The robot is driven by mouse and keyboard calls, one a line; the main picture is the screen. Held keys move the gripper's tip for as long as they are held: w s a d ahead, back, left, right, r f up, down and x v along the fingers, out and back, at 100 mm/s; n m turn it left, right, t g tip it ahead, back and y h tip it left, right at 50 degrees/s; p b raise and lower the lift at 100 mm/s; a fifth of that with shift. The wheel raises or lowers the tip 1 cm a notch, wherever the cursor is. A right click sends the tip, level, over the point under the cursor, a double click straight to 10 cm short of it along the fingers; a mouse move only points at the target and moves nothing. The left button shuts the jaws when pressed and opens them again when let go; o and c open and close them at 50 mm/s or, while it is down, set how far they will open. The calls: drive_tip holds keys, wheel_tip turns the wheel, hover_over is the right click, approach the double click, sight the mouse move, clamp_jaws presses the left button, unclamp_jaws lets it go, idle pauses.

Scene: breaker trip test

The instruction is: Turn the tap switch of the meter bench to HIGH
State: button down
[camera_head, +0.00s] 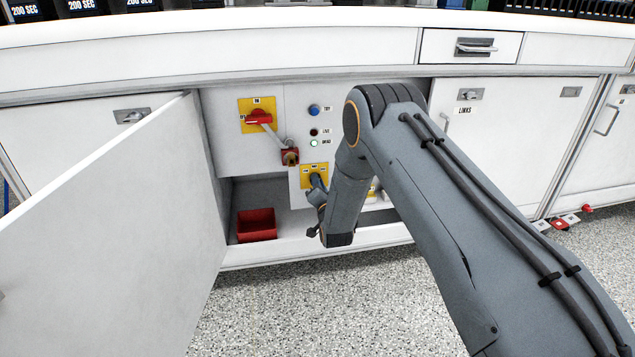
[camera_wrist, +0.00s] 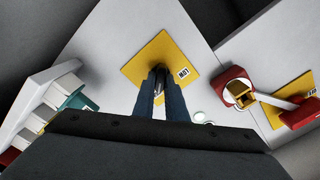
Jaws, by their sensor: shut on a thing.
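The tap switch sits on a yellow plate (camera_head: 307,170) low on the white panel inside the open cupboard. The plate also shows in the wrist view (camera_wrist: 160,50), with a dark knob (camera_wrist: 154,82) at its middle. My gripper (camera_wrist: 162,92) is shut on the knob, one finger on each side. In the head view my gripper (camera_head: 318,186) reaches the switch from the front right, and my wrist hides part of the panel. A label reading LOW (camera_wrist: 183,73) is on the plate. The other position labels are hidden or too small to read, so the knob's setting is unclear.
A red isolator handle (camera_head: 259,117) and a red lock-like block (camera_head: 290,156) are up and left of the switch. A blue TRY button (camera_head: 314,110) and two lamps are above it. The open door (camera_head: 130,220) stands left. A red bin (camera_head: 256,225) sits on the cupboard floor.

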drive_tip(key=shift+f, duration=0.1)
idle(0.3)
drive_tip(key=c, duration=1.8)
unclamp_jaws()
drive_tip(key=shift+s, duration=0.1)
drive_tip(key=p+v, duration=0.2)
drive_tip(key=v, duration=0.5)
drive_tip(key=shift+s+p, duration=0.35)
drive_tip(key=shift+d, duration=0.15)
